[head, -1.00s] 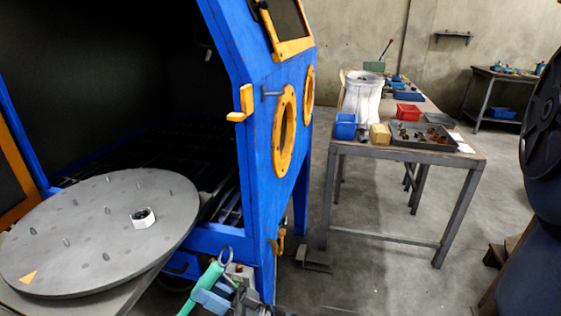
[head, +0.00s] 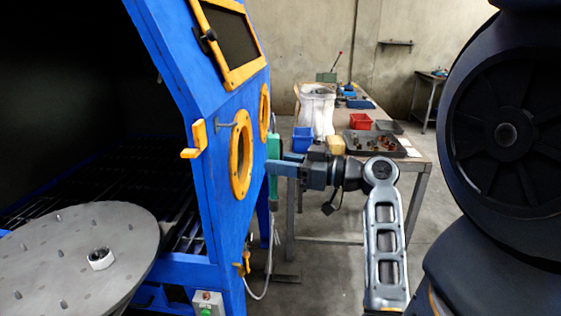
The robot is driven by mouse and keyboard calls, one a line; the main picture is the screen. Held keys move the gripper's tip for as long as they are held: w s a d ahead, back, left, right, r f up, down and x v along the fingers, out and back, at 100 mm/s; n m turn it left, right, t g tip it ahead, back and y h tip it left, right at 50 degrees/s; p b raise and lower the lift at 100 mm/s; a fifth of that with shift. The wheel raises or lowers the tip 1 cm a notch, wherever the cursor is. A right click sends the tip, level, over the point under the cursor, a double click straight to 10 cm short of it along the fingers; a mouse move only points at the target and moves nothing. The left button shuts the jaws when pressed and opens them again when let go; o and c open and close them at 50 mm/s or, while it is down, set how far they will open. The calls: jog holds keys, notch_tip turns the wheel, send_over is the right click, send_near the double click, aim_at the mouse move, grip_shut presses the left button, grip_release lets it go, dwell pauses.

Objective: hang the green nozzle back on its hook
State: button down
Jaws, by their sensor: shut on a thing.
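My gripper (head: 277,165) is shut on the green nozzle (head: 274,147), which it holds roughly upright beside the right side of the blue cabinet. The blue fingers cover the nozzle's middle. A pale hose (head: 267,262) hangs below it and loops toward the cabinet's base. A short grey peg (head: 224,127) sticks out of the cabinet front, left of the upper round yellow-rimmed port. The peg is bare, and the nozzle is to its right, apart from it in the picture. I cannot tell for certain whether this peg is the nozzle's hook.
The blue cabinet (head: 205,180) has a yellow latch (head: 193,140) and a yellow fitting (head: 245,262) low down. A round grey turntable (head: 70,250) with a white nut-like part (head: 100,258) stands at left. A workbench (head: 414,161) with bins is behind my arm.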

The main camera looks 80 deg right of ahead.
jog(key=shift+w+a+f, duration=0.1)
jog(key=shift+w+f, duration=0.2)
jog(key=shift+w, duration=1.2)
jog(key=shift+w+a+f, duration=0.15)
jog(key=shift+w+f, duration=0.15)
jog(key=shift+w, duration=1.2)
jog(key=shift+w+a+f, duration=0.1)
jog(key=shift+w+f, duration=0.2)
jog(key=shift+w, duration=1.2)
jog(key=c, duration=0.8)
grip_release()
jog(key=s, duration=0.2)
jog(key=s+b, duration=0.1)
jog(key=s, duration=0.2)
jog(key=s+a+b, duration=0.1)
jog(key=s, duration=0.1)
jog(key=shift+s, duration=0.35)
